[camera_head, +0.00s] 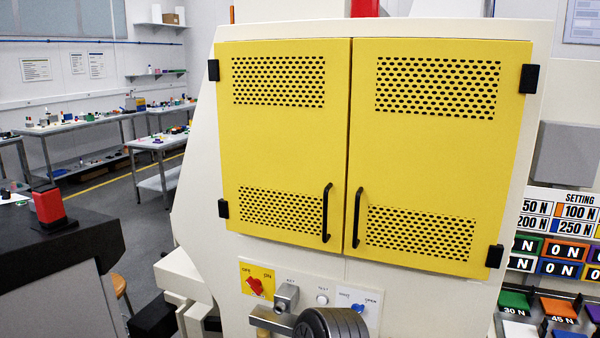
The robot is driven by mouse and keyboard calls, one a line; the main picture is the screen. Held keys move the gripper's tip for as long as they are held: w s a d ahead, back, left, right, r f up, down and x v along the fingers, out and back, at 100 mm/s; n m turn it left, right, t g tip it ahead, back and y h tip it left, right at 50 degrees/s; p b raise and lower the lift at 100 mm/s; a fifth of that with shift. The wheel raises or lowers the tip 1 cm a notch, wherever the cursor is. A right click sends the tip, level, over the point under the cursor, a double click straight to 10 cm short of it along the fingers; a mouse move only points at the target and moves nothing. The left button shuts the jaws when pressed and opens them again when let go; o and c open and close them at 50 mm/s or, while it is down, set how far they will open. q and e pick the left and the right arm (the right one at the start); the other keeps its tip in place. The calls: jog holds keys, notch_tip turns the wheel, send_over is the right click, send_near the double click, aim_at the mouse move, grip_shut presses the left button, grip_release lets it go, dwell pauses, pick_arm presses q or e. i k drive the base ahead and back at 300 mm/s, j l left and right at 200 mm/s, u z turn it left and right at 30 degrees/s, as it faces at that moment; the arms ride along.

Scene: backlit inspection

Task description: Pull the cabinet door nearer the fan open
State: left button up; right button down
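A white cabinet (203,160) fills the middle of the head view, with two yellow doors side by side. The left door (280,145) and the right door (435,150) both look shut, with a narrow seam between them. Each has perforated patches at top and bottom. A black vertical bar handle (327,212) is on the left door near the seam, and another black handle (357,217) is on the right door near the seam. Black hinges sit at the outer edges. I cannot make out a fan. Neither of my grippers is in view.
Below the doors are a red switch (256,286) on a yellow plate, a blue switch (358,308) and a black ribbed round part (331,323). A dark bench (50,240) with a red block stands left. Coloured labelled blocks (560,308) are at right.

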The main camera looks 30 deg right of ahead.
aim_at(436, 122)
jog(key=z, duration=1.85)
jog(key=i+l+u, duration=0.15)
jog(key=i+l, duration=0.15)
jog(key=l, duration=0.1)
